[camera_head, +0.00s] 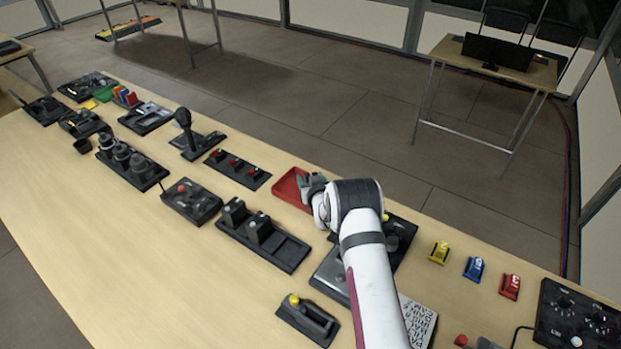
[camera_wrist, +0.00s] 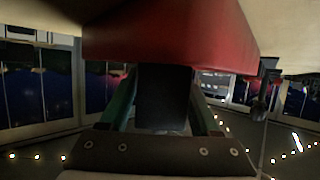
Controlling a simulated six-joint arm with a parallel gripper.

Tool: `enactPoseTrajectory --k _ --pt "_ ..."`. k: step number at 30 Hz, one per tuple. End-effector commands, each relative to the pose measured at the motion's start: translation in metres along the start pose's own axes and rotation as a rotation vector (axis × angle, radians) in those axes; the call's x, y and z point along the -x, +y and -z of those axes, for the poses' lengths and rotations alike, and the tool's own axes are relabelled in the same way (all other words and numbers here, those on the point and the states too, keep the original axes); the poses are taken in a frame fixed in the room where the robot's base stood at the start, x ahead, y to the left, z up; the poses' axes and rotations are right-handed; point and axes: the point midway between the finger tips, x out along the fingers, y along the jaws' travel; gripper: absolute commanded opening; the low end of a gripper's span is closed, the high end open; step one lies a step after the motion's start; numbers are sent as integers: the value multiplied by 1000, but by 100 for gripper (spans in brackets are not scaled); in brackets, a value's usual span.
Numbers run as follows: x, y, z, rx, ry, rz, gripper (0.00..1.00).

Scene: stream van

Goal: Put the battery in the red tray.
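The red tray (camera_head: 290,187) lies near the far edge of the long table, partly hidden by my gripper. My gripper (camera_head: 312,184) is at the tray's right end. In the wrist view the tray (camera_wrist: 170,35) fills the top as a red band. Below it, a dark block, which looks like the battery (camera_wrist: 163,97), sits between the two greenish fingers of my gripper (camera_wrist: 163,92), which close on both its sides. The block's far end meets the tray's edge in the picture; I cannot tell whether it touches the tray.
Left of the tray is a strip with red buttons (camera_head: 237,169). In front is a black dock (camera_head: 285,250) with two dark blocks standing in it and bare space at its right. Yellow, blue and red switches (camera_head: 474,268) stand right of my arm. Bare wood lies along the near side.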

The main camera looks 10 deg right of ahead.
Motion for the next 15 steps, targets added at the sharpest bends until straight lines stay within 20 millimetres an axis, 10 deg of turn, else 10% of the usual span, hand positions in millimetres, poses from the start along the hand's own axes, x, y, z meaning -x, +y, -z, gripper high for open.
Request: enactPoseTrajectory --k 15 --pt "17 0 3 1 -1 0 77"
